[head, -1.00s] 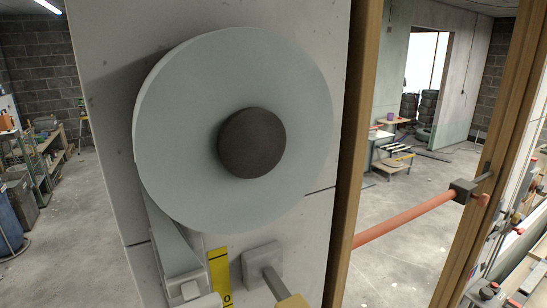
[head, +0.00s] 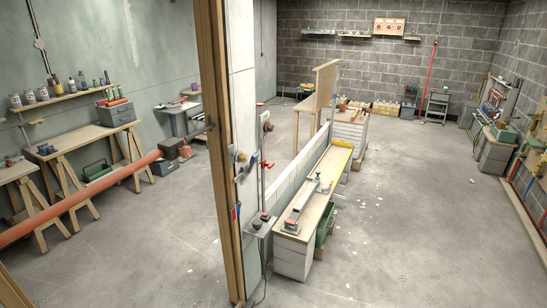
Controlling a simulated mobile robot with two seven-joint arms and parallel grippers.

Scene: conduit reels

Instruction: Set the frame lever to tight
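I cannot make out a frame lever for certain in the head view. A tall wooden post (head: 222,180) stands left of the middle. Beside it, small fittings sit on the end of a partition wall, among them a round-faced fitting (head: 240,156) and a small red part (head: 267,165). They are too small to tell whether any is the lever or how it is set. Neither of my grippers is in view.
A red bar (head: 85,204) crosses the left side toward the post. A low wall with a long board on top (head: 318,185) runs back from the middle. Workbenches (head: 97,137) stand at left.

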